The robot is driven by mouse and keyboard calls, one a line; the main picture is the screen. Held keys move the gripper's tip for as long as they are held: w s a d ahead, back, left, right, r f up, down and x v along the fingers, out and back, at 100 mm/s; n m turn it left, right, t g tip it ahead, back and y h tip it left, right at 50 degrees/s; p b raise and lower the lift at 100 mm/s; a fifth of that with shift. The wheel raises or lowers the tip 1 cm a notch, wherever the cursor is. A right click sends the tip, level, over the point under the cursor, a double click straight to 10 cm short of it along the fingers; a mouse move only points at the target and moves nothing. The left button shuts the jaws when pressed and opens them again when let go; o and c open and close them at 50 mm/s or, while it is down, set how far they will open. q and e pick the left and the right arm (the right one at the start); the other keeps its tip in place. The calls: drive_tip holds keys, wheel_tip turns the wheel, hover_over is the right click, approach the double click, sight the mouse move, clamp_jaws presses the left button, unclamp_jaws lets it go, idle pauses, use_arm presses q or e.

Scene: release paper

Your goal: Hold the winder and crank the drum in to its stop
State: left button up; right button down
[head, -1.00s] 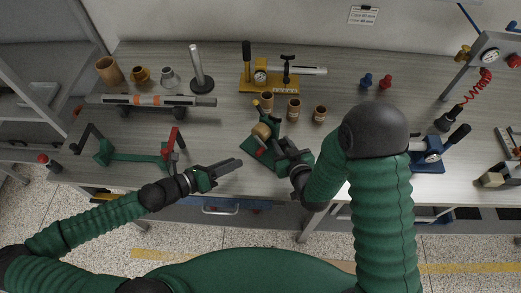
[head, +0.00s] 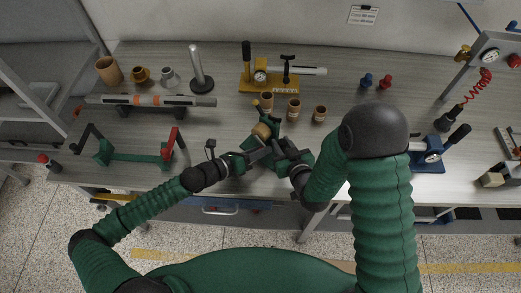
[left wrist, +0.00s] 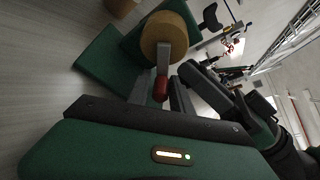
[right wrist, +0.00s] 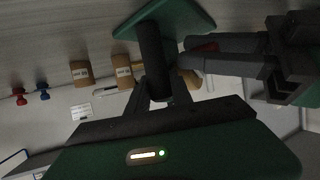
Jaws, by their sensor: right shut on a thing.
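The winder is a green base (right wrist: 185,15) with a tan drum (head: 262,131), a grey crank arm (left wrist: 163,58) and a red crank knob (left wrist: 160,89). It stands near the front edge of the bench. My right gripper (head: 284,161) is shut on the winder's dark upright post (right wrist: 153,50). My left gripper (head: 260,154) comes in from the left, with its fingers open around or beside the red knob. In the right wrist view, the knob (right wrist: 206,47) shows between the left fingers (right wrist: 195,57). Contact with the knob cannot be made out.
A green stand with a red lever (head: 135,157) is left of my left arm. Tan spools (head: 293,109) stand behind the winder. A yellow-based gauge device (head: 270,82) is at the back. A blue-based device (head: 428,160) stands to the right. Bench between is clear.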

sight(249, 146)
use_arm(q)
clamp_jaws()
drive_tip(key=shift+a+f, duration=0.1)
drive_tip(key=shift+w+a+f+m+t+y, duration=0.1)
drive_tip(key=shift+a+f+m+t+y, duration=0.1)
drive_tip(key=shift+m+y, duration=0.25)
drive_tip(key=shift+w+a+f+m+t+y, duration=0.15)
drive_tip(key=shift+m+y, duration=0.1)
drive_tip(key=shift+m, duration=0.3)
drive_tip(key=shift+w+a+f+m+y, duration=0.15)
drive_tip(key=shift+m+y, duration=0.1)
drive_tip(key=shift+m, duration=0.2)
drive_tip(key=shift+w+a+f+m+y, duration=0.15)
drive_tip(key=shift+m+y, duration=0.1)
drive_tip(key=shift+m, duration=0.2)
drive_tip(key=m+t+y, duration=0.1)
drive_tip(key=a+m, duration=0.1)
drive_tip(key=m, duration=0.1)
drive_tip(key=shift+w+a+f+t+y, duration=0.15)
drive_tip(key=shift+w+t+y, duration=0.2)
drive_tip(key=shift+w+y, duration=0.05)
drive_tip(key=shift+w+a+m+t+y, duration=0.4)
drive_tip(key=shift+a+m+t+y, duration=0.15)
drive_tip(key=shift+m, duration=0.55)
drive_tip(key=shift+a+y, duration=0.1)
drive_tip(key=shift+y, duration=0.15)
